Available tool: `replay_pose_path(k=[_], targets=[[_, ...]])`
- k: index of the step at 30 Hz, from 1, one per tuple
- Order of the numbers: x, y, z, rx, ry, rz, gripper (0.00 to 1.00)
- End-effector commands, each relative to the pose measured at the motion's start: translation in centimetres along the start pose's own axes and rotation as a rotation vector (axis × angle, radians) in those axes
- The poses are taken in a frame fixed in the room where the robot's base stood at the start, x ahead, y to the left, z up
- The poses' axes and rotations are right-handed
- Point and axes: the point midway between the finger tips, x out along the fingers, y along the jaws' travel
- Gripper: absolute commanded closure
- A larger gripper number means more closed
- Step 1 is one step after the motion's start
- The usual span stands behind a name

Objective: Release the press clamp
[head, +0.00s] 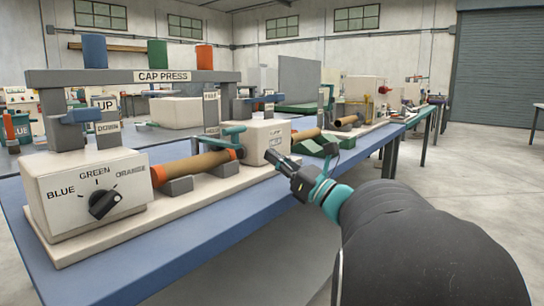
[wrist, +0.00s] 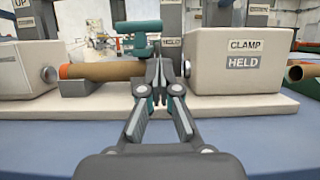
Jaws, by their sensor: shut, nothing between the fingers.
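The cap press (head: 130,76) stands on a long blue bench. Its clamp block (head: 266,137) is a cream box; in the wrist view the clamp block (wrist: 240,75) carries plates reading CLAMP and HELD. A teal handle (head: 232,131) sits beside the block, above the end of a brown tube (head: 195,167). In the wrist view the teal handle (wrist: 139,29) is just beyond and left of my fingertips. My gripper (head: 271,154) is shut and empty in front of the block; the wrist view shows its tips (wrist: 160,66) together. I cannot tell whether they touch anything.
A selector dial (head: 104,204) marked blue, green and orange is on the press's near box. Green supports (head: 316,147) and another tube (head: 305,134) lie farther along the bench. The floor to the right is open.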

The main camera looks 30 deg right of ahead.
Motion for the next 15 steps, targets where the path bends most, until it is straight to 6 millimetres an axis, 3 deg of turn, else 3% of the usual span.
replay_pose_path(k=[9,15], targets=[[5.5,0.1,0.0,0.001,-0.001,0.004,1.00],[7.4,0.0,0.0,0.000,0.000,0.001,1.00]])
